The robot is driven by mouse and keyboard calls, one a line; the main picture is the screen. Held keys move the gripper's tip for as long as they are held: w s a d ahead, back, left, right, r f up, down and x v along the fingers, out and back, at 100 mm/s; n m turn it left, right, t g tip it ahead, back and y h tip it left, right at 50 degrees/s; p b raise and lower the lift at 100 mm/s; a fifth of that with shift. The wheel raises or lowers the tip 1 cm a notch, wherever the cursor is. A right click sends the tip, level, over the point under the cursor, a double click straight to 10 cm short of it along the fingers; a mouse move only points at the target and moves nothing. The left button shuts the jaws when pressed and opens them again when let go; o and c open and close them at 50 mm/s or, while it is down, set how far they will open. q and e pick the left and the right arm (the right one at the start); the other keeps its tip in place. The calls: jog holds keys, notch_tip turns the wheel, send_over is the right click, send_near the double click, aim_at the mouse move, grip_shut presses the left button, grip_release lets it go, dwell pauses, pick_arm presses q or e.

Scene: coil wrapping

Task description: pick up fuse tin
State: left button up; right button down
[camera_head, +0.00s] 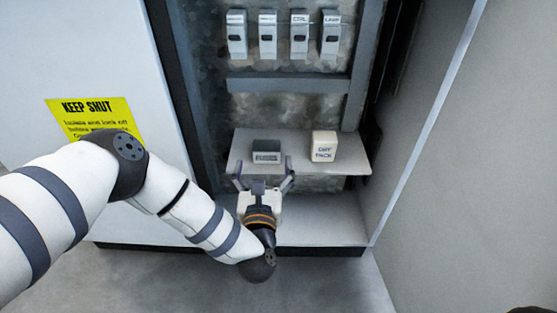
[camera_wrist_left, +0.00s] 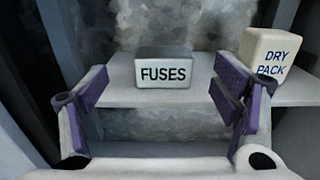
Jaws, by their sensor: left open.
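The fuse tin (camera_head: 266,152) is a small grey box marked FUSES, standing on the cabinet shelf (camera_head: 348,158). In the left wrist view the fuse tin (camera_wrist_left: 163,68) sits upright, centred beyond my fingers, with a dark top and a pale labelled front. My left gripper (camera_head: 262,172) is open and empty, just in front of the shelf and facing the tin. In the left wrist view the fingers of my left gripper (camera_wrist_left: 165,100) are spread wide to either side, and the tin is not between them. My right gripper is not in view.
A cream DRY PACK box (camera_head: 324,146) stands on the shelf right of the tin; it also shows in the wrist view (camera_wrist_left: 276,52). Several switches (camera_head: 268,34) hang above a grey rail (camera_head: 288,84). The cabinet side walls bound the space; the shelf between the boxes is clear.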

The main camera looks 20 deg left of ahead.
aim_at(266, 152)
pick_arm(q)
jog(key=b+x, duration=0.2)
jog(key=x, duration=0.5)
jog(key=shift+d+f, duration=0.1)
jog(key=shift+f, duration=0.1)
jog(key=shift+w+r, duration=0.15)
jog(key=shift+w, duration=0.25)
jog(key=c, duration=1.4)
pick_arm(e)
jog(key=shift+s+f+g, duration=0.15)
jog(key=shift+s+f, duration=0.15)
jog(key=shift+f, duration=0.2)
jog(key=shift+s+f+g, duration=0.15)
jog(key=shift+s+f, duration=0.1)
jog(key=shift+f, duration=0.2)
